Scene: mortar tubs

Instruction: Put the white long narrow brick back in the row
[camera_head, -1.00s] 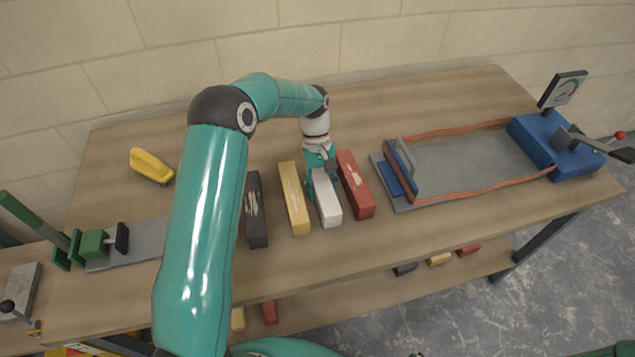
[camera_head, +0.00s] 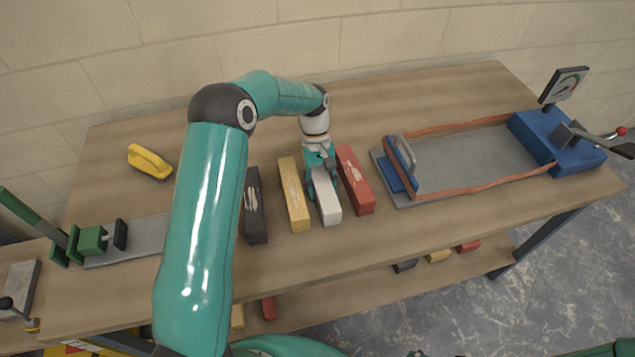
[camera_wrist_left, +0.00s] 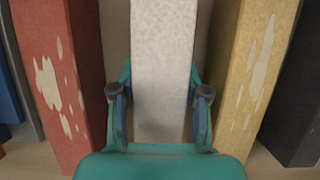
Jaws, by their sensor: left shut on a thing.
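The white long narrow brick (camera_head: 328,208) lies in the row on the table, between the yellow brick (camera_head: 293,196) and the red brick (camera_head: 355,181). In the left wrist view the white brick (camera_wrist_left: 163,65) runs between the fingers of my left gripper (camera_wrist_left: 160,105). My left gripper (camera_head: 322,186) is shut on the white brick from above and hides its far part. The white brick looks roughly parallel to its neighbours, with a gap on each side. Whether it rests fully on the table I cannot tell. My right gripper is not in view.
A dark brick (camera_head: 254,208) lies left of the yellow one. A blue device with an orange band and grey plate (camera_head: 470,163) stands at right. A yellow tool (camera_head: 149,162) lies at back left, and a green clamp (camera_head: 92,241) at front left. The table front is clear.

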